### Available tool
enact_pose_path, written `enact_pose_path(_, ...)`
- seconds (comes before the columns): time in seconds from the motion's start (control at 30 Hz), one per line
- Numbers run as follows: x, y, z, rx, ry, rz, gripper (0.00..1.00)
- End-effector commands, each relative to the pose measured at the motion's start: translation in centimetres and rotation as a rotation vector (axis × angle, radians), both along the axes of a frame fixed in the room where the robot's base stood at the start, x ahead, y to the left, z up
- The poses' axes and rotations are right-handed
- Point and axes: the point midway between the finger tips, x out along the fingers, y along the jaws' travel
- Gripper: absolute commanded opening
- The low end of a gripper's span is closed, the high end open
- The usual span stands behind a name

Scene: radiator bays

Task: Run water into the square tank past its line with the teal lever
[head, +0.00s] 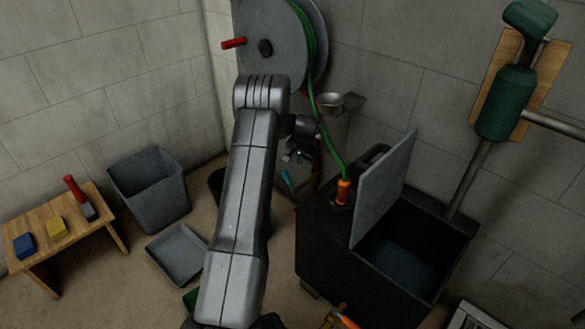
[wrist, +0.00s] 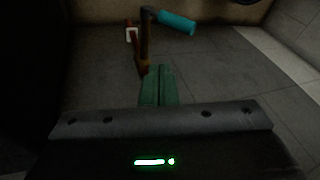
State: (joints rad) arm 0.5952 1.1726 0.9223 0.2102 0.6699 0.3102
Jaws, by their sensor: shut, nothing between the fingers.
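The teal lever (wrist: 178,22) sticks out to the right from the top of a dark upright pipe (wrist: 144,42) in the wrist view. It also shows small in the head view (head: 287,178), just below my gripper. My gripper (wrist: 158,68) has its green fingers shut together and empty, pointing towards the pipe and apart from the lever. In the head view my gripper (head: 297,155) is partly hidden behind my arm. A dark square-cornered tank (head: 322,245) stands at right with its lid raised. Its inside looks dark bluish; I see no clear line.
A hose reel (head: 262,50) hangs on the wall, its green hose (head: 328,148) running to an orange nozzle (head: 343,192) at the tank. A green pump (head: 506,105) is at upper right. A grey bin (head: 150,190), a tray (head: 178,255) and a wooden bench (head: 78,222) stand left.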

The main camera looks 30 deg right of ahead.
Motion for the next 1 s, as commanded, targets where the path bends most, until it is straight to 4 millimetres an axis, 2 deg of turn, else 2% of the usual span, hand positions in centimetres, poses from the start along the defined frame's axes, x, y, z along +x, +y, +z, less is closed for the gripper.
enact_pose_path(0.17, 0.9, -0.2, -2.6, 0.001, 0.002, 0.0, 0.0)
enact_pose_path(0.53, 3.8, -1.0, -9.7, -0.001, 0.002, 0.003, 0.0)
enact_pose_path(0.7, 5.5, 0.3, -11.0, -0.001, 0.001, 0.005, 0.0)
enact_pose_path(1.0, 6.3, 0.8, -11.5, -0.001, 0.0, 0.003, 0.0)
